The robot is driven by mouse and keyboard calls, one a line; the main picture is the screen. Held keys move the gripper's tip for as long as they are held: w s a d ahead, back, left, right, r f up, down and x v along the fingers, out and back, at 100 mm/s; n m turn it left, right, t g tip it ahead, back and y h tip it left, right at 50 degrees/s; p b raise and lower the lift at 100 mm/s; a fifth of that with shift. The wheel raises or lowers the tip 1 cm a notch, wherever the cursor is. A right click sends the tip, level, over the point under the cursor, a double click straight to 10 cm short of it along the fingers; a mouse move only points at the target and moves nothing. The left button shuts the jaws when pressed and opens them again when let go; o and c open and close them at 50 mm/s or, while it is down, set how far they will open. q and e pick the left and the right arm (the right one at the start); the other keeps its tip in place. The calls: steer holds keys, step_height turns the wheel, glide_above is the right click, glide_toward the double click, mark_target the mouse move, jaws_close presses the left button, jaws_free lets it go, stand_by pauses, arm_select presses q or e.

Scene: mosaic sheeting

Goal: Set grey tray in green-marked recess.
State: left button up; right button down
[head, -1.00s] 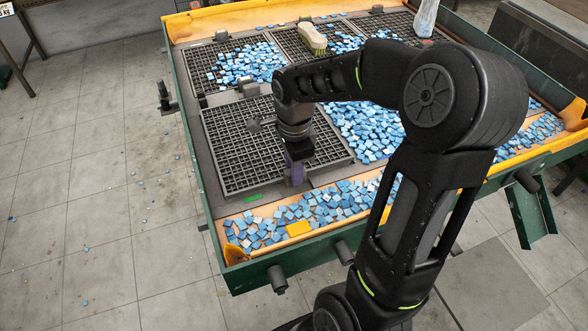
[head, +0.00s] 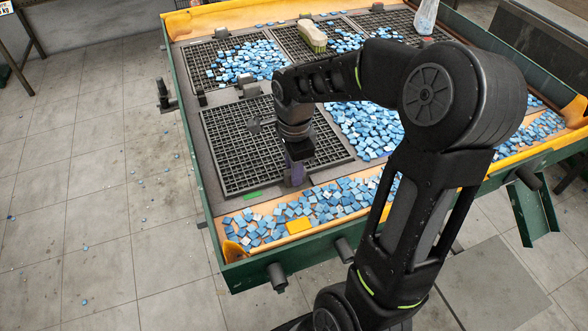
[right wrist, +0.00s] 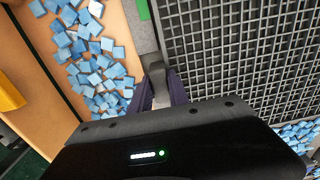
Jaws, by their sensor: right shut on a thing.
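The grey tray (head: 240,150) is a dark square grid, empty of tiles, lying at the front left of the table; it also shows in the right wrist view (right wrist: 240,50). The green mark (head: 252,195) is on the grey frame by its near edge, and shows at the top of the right wrist view (right wrist: 143,9). The tray appears to lie flat within the frame; I cannot tell whether it sits fully down. My right gripper (head: 295,176) is shut on a grey tab at its near edge, seen between the fingers (right wrist: 162,88). My forearm hides part of the tray.
Blue tiles cover neighbouring grids (head: 365,130). A brush (head: 312,38) and a clear bottle (head: 426,18) stand at the back. Grey clips (head: 249,89) rise from the frame.

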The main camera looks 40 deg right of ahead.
steer(key=shift+f+b, duration=0.35)
steer(key=shift+f, duration=0.1)
steer(key=c, duration=1.2)
jaws_free()
steer(key=shift+o, duration=0.2)
steer(key=shift+r, duration=3.85)
